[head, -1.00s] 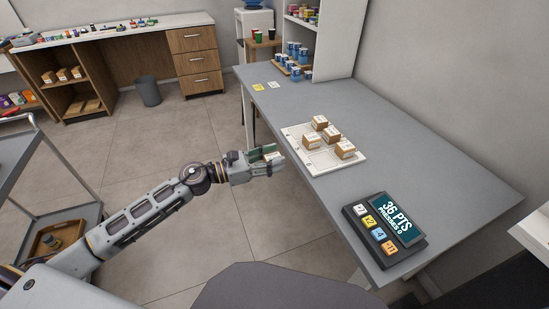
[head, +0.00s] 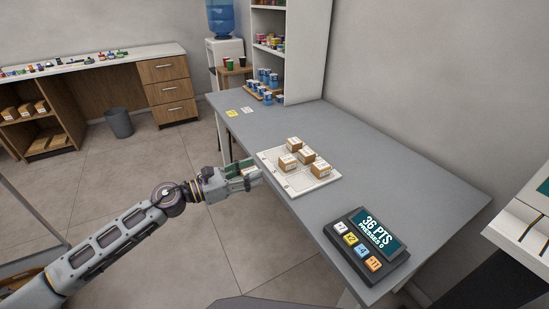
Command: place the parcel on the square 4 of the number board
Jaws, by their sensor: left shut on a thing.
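My left gripper (head: 250,173) is shut on a parcel (head: 246,168), a small box mostly hidden by the fingers. It holds the parcel off the near left edge of the grey counter, close to the white number board (head: 298,184). Several brown-and-white parcels stand on the board, among them a back one (head: 294,144), a near left one (head: 288,163) and a right one (head: 320,169). The board's left and near cells look bare. Its printed numbers are too small to read, so I cannot tell which square is 4. My right gripper is not in view.
A dark keypad (head: 366,246) reading "36 PTS, PRESSES 0" stands on the grey counter (head: 400,180) nearer to me. Blue-and-white tubs (head: 268,78) stand at the far end, with yellow and white cards (head: 233,113) nearby. The counter right of the board is clear.

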